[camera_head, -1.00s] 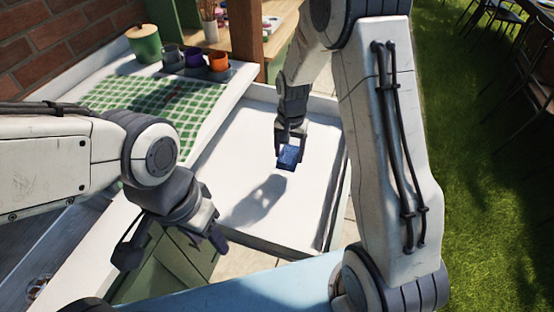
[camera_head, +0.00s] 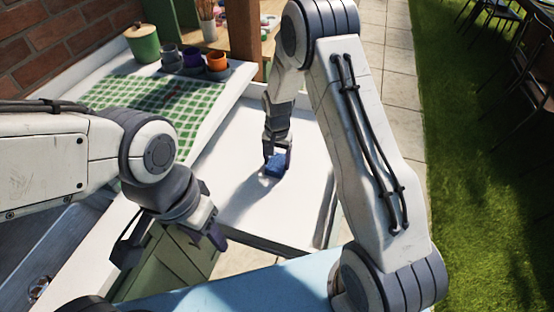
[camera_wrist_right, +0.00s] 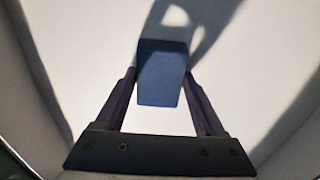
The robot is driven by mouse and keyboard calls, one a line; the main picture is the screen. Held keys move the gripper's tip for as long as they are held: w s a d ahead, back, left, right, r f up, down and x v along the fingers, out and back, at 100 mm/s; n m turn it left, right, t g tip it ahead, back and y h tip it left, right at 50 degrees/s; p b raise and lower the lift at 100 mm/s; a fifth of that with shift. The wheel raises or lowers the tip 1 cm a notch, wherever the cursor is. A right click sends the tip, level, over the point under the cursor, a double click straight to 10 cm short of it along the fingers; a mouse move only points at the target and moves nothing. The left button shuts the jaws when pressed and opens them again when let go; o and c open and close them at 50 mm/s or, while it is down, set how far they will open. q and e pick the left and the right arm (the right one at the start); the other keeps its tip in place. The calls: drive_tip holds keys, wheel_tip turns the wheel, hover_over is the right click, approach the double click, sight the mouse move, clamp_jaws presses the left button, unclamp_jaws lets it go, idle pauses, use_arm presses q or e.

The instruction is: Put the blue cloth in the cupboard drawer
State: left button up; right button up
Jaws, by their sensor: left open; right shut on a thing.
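The blue cloth (camera_head: 275,166) is a small folded block held between the fingers of my right gripper (camera_head: 277,157). It also shows in the right wrist view (camera_wrist_right: 161,75), with the gripper's fingers on both sides of it. The open drawer (camera_head: 235,150) is white inside, and the cloth is inside its walls, low over or on its floor; I cannot tell if it touches. My left gripper (camera_head: 175,242) is open and empty at the drawer's near left side, over the green cupboard front (camera_head: 165,265).
A green checked cloth (camera_head: 155,105) lies on the white top left of the drawer. A green canister (camera_head: 143,43) and several coloured cups (camera_head: 217,60) stand behind it. A wooden post (camera_head: 247,40) rises behind the drawer. Grass (camera_head: 480,180) is at right.

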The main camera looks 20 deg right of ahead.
sight(277, 162)
drive_tip(key=o, duration=1.3)
wheel_tip(277, 162, up, 12)
drive_tip(key=s+a+r+n, duration=0.3)
drive_tip(key=s+a+r, duration=0.1)
drive_tip(key=s+a, duration=0.1)
drive_tip(key=s+a+r+n, duration=0.1)
drive_tip(key=s+a+n, duration=0.1)
drive_tip(key=s, duration=0.6)
drive_tip(key=s+a+r+n, duration=0.1)
drive_tip(key=s+r+n, duration=0.1)
drive_tip(key=s+n, duration=0.3)
drive_tip(key=s+a+r+n+y, duration=0.1)
drive_tip(key=s+n, duration=0.3)
drive_tip(key=s, duration=0.7)
drive_tip(key=shift+s+a+r, duration=0.35)
drive_tip(key=shift+a+r, duration=0.3)
drive_tip(key=shift+a, duration=0.15)
